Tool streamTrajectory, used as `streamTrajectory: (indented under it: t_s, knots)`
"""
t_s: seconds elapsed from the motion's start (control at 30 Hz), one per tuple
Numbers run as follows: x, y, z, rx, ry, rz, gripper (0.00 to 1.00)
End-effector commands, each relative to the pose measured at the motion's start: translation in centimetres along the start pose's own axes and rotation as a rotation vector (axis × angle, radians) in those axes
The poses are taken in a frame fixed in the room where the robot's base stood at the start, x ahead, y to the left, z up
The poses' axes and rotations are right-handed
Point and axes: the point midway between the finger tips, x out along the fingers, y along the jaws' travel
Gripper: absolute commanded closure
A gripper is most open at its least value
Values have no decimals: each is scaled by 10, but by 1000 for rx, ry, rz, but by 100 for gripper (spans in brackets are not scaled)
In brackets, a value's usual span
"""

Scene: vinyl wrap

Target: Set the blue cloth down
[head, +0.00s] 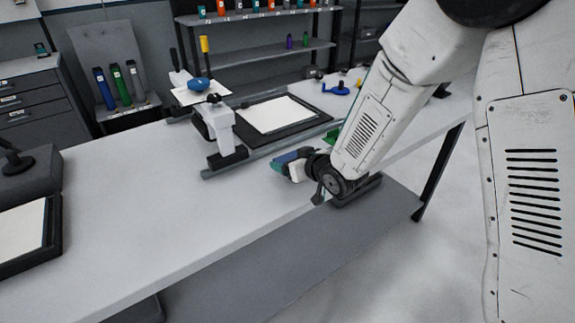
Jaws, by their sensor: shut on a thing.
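My gripper (302,165) is low over the front part of the long grey table, at the end of my white arm. It is shut on a small blue bundle that looks like the blue cloth (283,159), partly hidden by the gripper. I cannot tell whether the cloth touches the tabletop. The fingertips are small and hard to make out.
The grey table (150,210) has free room to the left of my gripper. A white and black device (220,125) stands behind, beside a black-framed board with a white sheet (276,114). Another framed sheet (22,233) lies at the left. A blue object (198,84) sits farther back.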

Motion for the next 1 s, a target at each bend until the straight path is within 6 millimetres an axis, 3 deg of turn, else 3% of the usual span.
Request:
streamTrajectory:
  t_s: [0.07, 0.3, 0.67, 0.7, 0.73, 1.0]
  knots:
    - [4, 1, 0, 1, -1, 2, 40]
    - [16, 4, 32, 4, -2, 6, 40]
    - [18, 4, 35, 3, -1, 6, 40]
    - [18, 4, 35, 3, 0, 6, 10]
    - [18, 4, 35, 3, 0, 6, 2]
    - [17, 4, 33, 3, 1, 7, 0]
